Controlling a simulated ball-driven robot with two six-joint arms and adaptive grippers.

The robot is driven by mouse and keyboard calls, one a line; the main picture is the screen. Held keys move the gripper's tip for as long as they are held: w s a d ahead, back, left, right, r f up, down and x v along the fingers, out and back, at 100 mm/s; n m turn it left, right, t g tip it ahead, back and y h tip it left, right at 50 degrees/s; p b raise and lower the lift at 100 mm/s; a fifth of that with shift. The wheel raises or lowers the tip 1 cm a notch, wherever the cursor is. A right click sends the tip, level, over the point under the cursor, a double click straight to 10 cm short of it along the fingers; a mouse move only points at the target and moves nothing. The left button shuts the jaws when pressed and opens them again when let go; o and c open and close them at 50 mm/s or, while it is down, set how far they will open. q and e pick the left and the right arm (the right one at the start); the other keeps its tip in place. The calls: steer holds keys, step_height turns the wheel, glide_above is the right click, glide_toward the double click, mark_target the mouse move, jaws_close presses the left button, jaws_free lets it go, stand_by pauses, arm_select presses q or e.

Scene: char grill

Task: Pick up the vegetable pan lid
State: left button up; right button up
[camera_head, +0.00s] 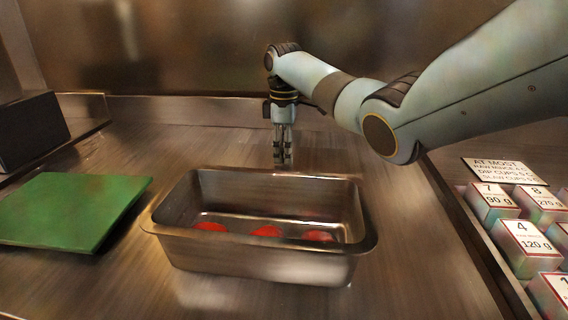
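A deep rectangular steel pan (260,258) stands on the metal counter at the middle, open at the top. Several red round slices (265,231) lie in it. I cannot make out a separate pan lid in this view. My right gripper (283,160) points straight down at the pan's far rim, its fingertips seen just above or behind that rim. Its fingers look close together, but the view does not show whether they are shut or grip anything. My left gripper is not in view.
A green board (72,210) lies left of the pan, with a dark box (32,130) behind it. At right, a tray holds several labelled blocks (526,243) and a text sign (503,171). A steel wall closes the back. The counter right of the pan is clear.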

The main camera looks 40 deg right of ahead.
jaws_close()
steer(key=shift+r, duration=0.15)
